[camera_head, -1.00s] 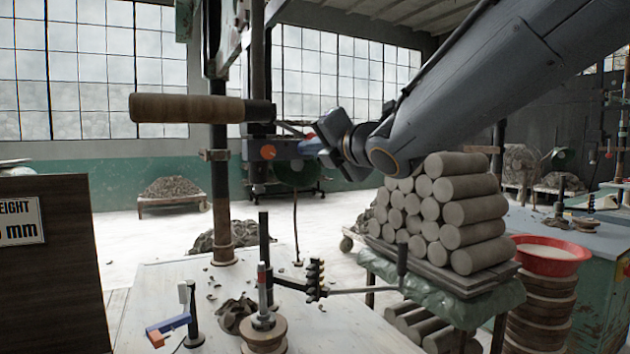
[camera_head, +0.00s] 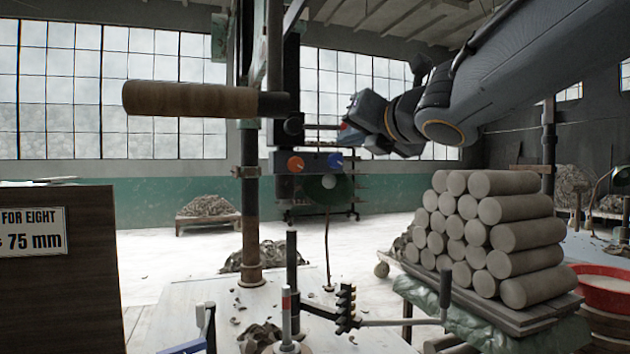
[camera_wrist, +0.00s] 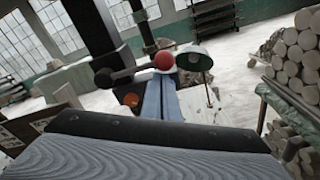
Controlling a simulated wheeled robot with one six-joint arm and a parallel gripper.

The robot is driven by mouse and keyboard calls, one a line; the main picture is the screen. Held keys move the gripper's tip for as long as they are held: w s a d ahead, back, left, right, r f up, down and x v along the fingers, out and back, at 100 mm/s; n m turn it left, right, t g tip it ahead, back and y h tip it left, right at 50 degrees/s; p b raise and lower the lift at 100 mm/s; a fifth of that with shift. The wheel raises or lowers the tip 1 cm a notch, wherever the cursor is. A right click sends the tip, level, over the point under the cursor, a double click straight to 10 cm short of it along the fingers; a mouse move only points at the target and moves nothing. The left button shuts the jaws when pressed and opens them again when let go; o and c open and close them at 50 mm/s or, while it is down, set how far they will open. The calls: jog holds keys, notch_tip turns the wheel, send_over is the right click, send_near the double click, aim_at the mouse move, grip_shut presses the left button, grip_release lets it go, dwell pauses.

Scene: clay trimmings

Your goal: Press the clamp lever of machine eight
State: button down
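The machine has a wooden-handled lever (camera_head: 190,99) and a control box with an orange knob (camera_head: 296,163) and a blue knob (camera_head: 335,160). A thin dark rod (camera_head: 320,127) runs right from the machine towards a red tip by my gripper (camera_head: 348,128). In the wrist view this is a dark arm with a red ball (camera_wrist: 164,61) on its end. My gripper (camera_wrist: 160,98) has its blue-grey fingers together and empty, their tips just under and in front of the ball. I cannot tell whether they touch. No label marks which lever is the clamp.
A dark board at left carries a sign (camera_head: 33,231) reading "FOR EIGHT" and "75 mm". A black-gripped lever (camera_head: 445,289) with a toggle joint stands low on the bench. Stacked clay cylinders (camera_head: 480,235) and a red basin (camera_head: 603,290) are at right. A lamp (camera_wrist: 195,60) hangs beyond the ball.

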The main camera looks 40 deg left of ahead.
jog(key=shift+r, duration=0.25)
jog(key=s+d+f+b, duration=0.3)
jog(key=s+d, duration=0.3)
jog(key=d, duration=0.3)
jog(key=shift+s+d+b, duration=0.2)
jog(key=shift+b, duration=0.4)
jog(key=shift+f, duration=0.1)
dwell(0.3)
